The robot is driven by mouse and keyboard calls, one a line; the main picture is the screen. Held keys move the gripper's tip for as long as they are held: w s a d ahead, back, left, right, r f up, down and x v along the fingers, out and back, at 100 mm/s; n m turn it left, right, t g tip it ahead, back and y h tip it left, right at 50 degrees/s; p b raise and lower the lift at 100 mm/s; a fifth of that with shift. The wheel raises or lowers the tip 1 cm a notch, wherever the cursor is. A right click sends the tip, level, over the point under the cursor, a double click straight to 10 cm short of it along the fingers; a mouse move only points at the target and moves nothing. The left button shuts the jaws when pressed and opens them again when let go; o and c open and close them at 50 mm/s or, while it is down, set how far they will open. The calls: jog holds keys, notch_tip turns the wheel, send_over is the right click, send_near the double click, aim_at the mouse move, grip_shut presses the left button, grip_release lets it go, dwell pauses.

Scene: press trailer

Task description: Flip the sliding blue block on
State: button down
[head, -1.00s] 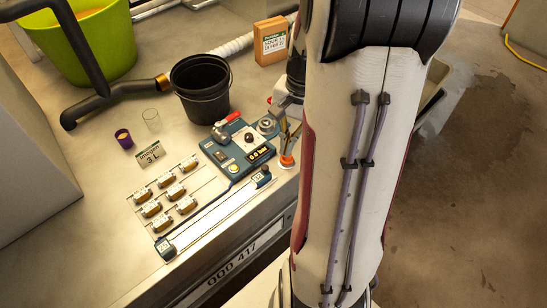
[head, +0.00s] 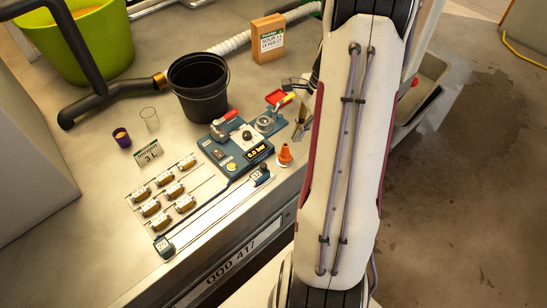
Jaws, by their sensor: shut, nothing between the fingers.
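A pale straight rail (head: 212,213) lies on the bench near its front edge. A dark blue block (head: 164,246) sits at its near left end, and another dark blue block (head: 261,175) with a small label sits at its far right end. I cannot tell which of the two slides. A blue control box (head: 236,146) with knobs, a red lever and a small display stands just behind the rail. My gripper (head: 299,131) is small and partly hidden by my arm; it is shut and empty, right of the box and apart from both blocks.
A small orange cone (head: 285,155) stands between the box and my arm. A black bucket (head: 199,90), a purple cup (head: 122,138) and a clear glass (head: 149,120) stand behind. Several small brown-and-white pieces (head: 163,190) lie left of the rail. A cardboard box (head: 268,40) stands at the back.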

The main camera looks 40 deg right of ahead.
jog(key=shift+w+d+r+m, duration=0.15)
jog(key=shift+w+m, duration=0.15)
jog(key=shift+m, duration=0.5)
send_near(259, 174)
jog(key=d+f, duration=0.2)
jog(key=s+d+f, duration=0.1)
jog(key=d+f, duration=0.1)
jog(key=shift+s+d, duration=0.1)
jog(key=shift+w+a+f, duration=0.1)
jog(key=shift+w+a, duration=0.15)
jog(key=shift+a, duration=0.25)
jog(key=shift+w+a+f, duration=0.1)
jog(key=shift+w+a, duration=0.15)
jog(key=shift+a, duration=0.25)
